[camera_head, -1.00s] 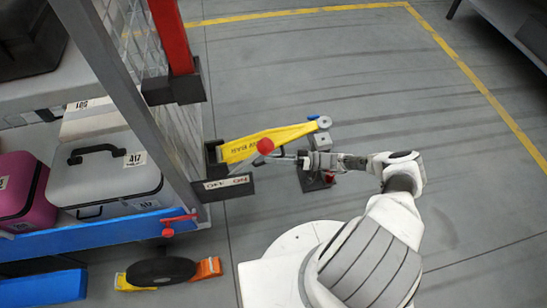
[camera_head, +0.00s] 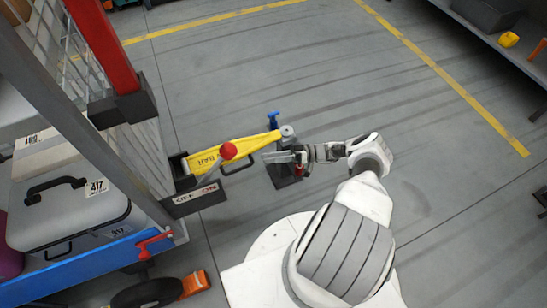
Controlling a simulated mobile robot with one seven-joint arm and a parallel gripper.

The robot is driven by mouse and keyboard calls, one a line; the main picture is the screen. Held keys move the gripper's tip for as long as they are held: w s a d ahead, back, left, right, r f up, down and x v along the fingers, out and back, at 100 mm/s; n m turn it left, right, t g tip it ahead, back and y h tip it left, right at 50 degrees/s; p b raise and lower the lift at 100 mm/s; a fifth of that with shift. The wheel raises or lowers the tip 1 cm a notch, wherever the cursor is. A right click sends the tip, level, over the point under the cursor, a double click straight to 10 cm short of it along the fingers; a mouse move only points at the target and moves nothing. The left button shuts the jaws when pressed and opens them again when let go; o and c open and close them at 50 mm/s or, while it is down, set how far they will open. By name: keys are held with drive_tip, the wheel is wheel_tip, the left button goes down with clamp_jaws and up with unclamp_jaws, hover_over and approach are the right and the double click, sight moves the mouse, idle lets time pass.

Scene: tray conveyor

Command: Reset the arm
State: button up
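My gripper (camera_head: 276,157) is at the end of my white arm, which reaches left from my base. It is close to the yellow bar (camera_head: 236,150) and the red-knobbed lever (camera_head: 228,151) of the ON/OFF switch box (camera_head: 194,199). The gripper's fingers point left towards the lever, with a gap between them and the red knob. The fingers are small in this view, and I cannot tell whether they are open or shut. I see nothing clearly held.
A cart or rack on the left carries a grey case (camera_head: 70,205) on a blue-edged shelf (camera_head: 85,262). A black wheel (camera_head: 148,293) with an orange chock (camera_head: 194,283) is below. Open grey floor lies ahead and right. A shelf (camera_head: 500,45) stands at the top right.

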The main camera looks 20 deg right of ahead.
drive_tip(key=shift+s+d+f, duration=0.1)
drive_tip(key=shift+s+d, duration=0.1)
drive_tip(key=shift+d, duration=0.45)
